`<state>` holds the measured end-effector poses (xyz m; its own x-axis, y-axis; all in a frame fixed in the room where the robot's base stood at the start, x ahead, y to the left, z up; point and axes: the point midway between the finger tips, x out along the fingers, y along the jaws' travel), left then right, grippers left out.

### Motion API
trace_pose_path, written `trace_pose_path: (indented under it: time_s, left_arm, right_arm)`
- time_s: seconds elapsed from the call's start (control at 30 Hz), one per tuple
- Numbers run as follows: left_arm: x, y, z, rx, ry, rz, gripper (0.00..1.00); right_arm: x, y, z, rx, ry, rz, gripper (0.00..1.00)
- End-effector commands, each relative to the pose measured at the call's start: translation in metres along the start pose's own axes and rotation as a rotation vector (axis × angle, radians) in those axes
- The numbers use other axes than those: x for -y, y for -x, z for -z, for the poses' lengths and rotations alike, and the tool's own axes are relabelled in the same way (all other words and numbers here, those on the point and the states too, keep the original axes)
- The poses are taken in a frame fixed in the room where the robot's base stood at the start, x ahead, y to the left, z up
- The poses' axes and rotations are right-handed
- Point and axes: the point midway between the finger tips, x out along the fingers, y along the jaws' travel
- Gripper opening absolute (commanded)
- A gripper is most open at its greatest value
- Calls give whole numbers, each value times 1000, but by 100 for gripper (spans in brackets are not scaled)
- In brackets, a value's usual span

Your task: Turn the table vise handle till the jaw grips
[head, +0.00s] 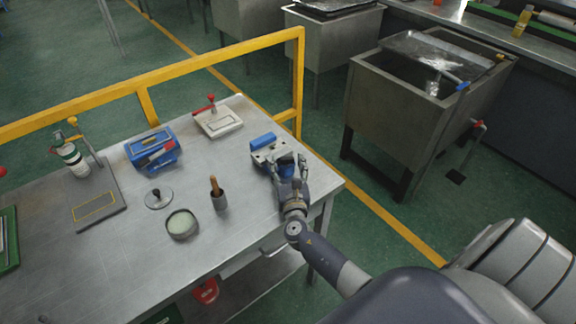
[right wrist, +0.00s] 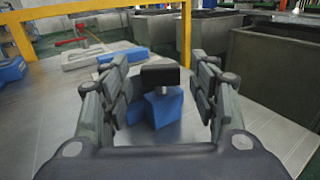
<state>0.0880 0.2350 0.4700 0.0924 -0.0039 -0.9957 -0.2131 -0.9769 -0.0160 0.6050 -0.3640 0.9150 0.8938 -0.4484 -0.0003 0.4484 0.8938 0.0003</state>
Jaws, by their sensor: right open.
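The blue table vise (head: 263,141) sits near the right end of the metal table. In the right wrist view its blue body (right wrist: 163,110) shows, with a dark block (right wrist: 160,75) on a short light stem in front; I cannot tell for sure whether this is the handle. My right gripper (head: 288,163) is at the near side of the vise and partly covers it. Its fingers (right wrist: 162,90) are open, one on each side of the dark block, with visible gaps. Whether the jaw grips anything is hidden. My left gripper is not in view.
The metal table (head: 120,270) also holds a blue device (head: 152,148), a white plate with a red-handled clamp (head: 218,122), a round tin (head: 182,224) and a cup with a wooden-handled tool (head: 219,200). A yellow rail (head: 200,62) runs behind.

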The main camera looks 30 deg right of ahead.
Motion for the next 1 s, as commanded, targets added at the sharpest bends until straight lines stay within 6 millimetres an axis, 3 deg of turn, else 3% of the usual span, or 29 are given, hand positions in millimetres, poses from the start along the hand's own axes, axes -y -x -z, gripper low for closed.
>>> trace_pose_path:
  time_s: [0.17, 0.63, 0.8, 1.0]
  left_arm:
    - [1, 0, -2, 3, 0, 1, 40]
    - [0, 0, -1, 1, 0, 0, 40]
    - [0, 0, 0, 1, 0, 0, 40]
    - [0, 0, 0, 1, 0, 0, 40]
  right_arm:
    - [0, 11, 1, -1, 0, -1, 55]
    - [0, 102, 1, -3, 1, -2, 55]
    - [0, 117, 0, -1, 0, 0, 55]
    - [0, 120, 0, 1, 0, 0, 55]
